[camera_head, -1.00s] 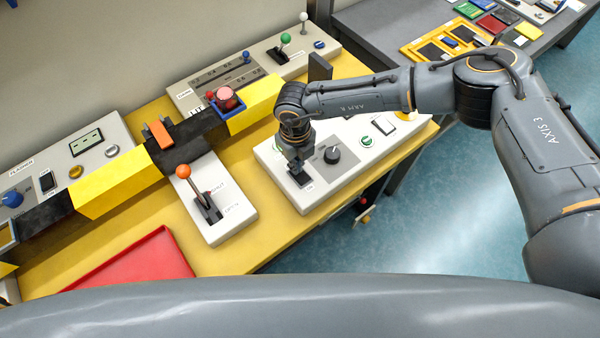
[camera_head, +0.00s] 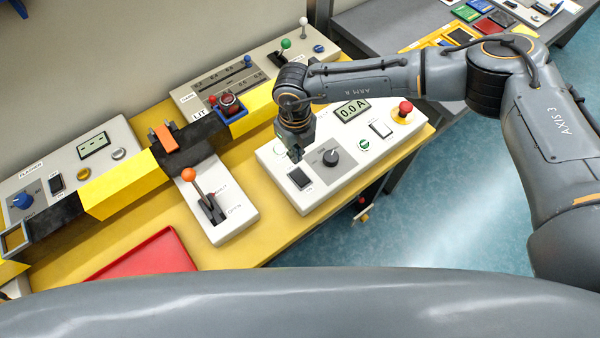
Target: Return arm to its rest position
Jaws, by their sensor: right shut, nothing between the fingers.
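My right arm comes in from the right and reaches over the yellow table. Its right gripper (camera_head: 296,153) is shut and empty, pointing down just above the white control panel (camera_head: 312,193). It is close behind the black rocker switch (camera_head: 299,178) and left of the black knob (camera_head: 331,157); a small gap seems to separate it from the panel. My left gripper is not in view.
The orange-knobbed lever (camera_head: 189,175) stands on a white box left of the gripper. A red tray (camera_head: 150,258) lies at the front. A red emergency button (camera_head: 404,108) is at the panel's right.

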